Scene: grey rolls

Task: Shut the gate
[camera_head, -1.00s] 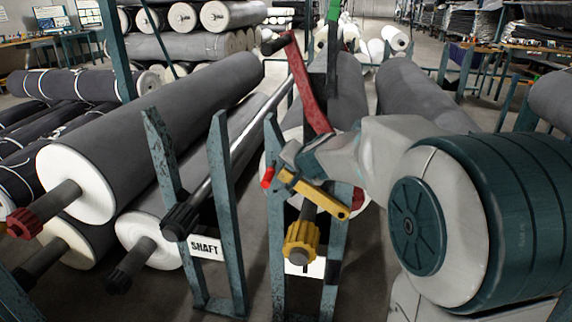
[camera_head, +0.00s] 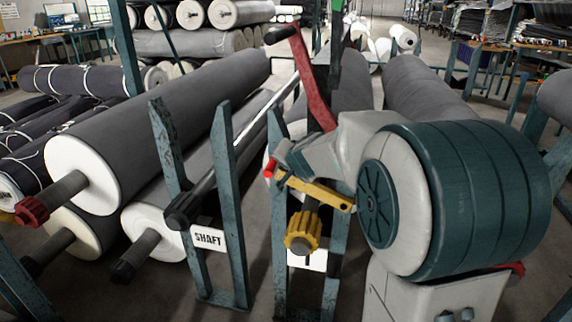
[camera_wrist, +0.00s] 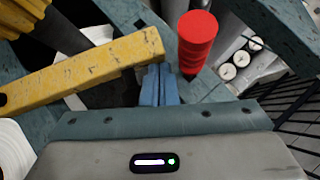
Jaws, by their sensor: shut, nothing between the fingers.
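The gate appears to be the yellow bar (camera_head: 318,192) on the upright frame, slanting across the gap between its two posts above a yellow hub (camera_head: 302,232). In the wrist view the scuffed bar (camera_wrist: 85,70) reaches from the left edge to the middle, and its free end is beside my fingers. My gripper (camera_wrist: 158,84) is shut and empty, its blue fingertips close to that end; I cannot tell if they touch. A red knob (camera_wrist: 197,40) stands just right of the bar's end, with a gap between. The knob (camera_head: 270,168) also shows in the head view.
A second frame with a SHAFT sign (camera_head: 209,238) stands to the left, holding a dark shaft. Large grey rolls (camera_head: 160,110) lie beyond it on the left, and another roll (camera_head: 425,85) lies behind my arm. A red lever (camera_head: 312,80) rises above the posts.

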